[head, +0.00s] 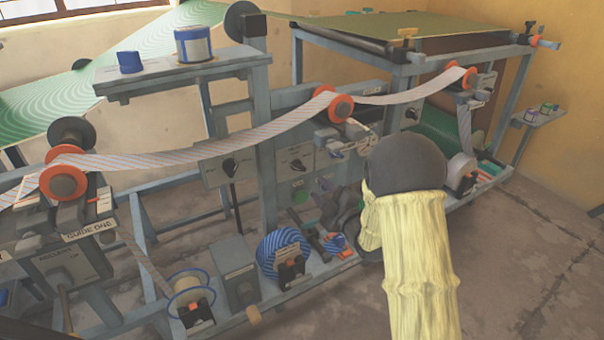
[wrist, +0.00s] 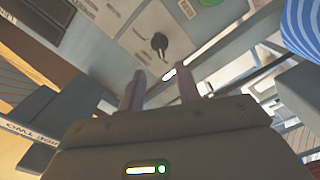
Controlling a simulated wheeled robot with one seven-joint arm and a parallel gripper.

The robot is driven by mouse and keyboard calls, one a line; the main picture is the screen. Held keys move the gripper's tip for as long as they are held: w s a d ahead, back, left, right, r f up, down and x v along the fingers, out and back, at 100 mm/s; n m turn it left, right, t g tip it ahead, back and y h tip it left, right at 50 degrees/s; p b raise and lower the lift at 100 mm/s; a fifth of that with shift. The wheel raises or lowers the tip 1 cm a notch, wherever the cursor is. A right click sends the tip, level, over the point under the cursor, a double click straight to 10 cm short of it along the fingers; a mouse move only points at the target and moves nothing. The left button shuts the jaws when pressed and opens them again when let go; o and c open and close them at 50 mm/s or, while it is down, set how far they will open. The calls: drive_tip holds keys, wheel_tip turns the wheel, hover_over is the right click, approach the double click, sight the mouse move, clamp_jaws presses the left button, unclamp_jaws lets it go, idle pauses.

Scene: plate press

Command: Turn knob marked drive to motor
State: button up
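A black knob (wrist: 158,42) sits on a grey panel (wrist: 128,32) in the upper middle of the wrist view. In the head view my arm hides the gripper.
Another panel with a black knob (head: 231,166) stands to the left. Orange-flanged rollers (head: 341,107) carry a striped web (head: 230,143) above. A blue striped roll (head: 284,252) sits low on the frame, and it shows in the wrist view (wrist: 303,28). Open floor lies at right.

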sight(301, 170)
drive_tip(key=b+x, duration=0.1)
drive_tip(key=x, duration=0.8)
drive_tip(key=shift+a+f, duration=0.1)
drive_tip(key=shift+a, duration=0.05)
drive_tip(key=shift+w+a, duration=0.2)
drive_tip(key=shift+w, duration=0.3)
clamp_jaws()
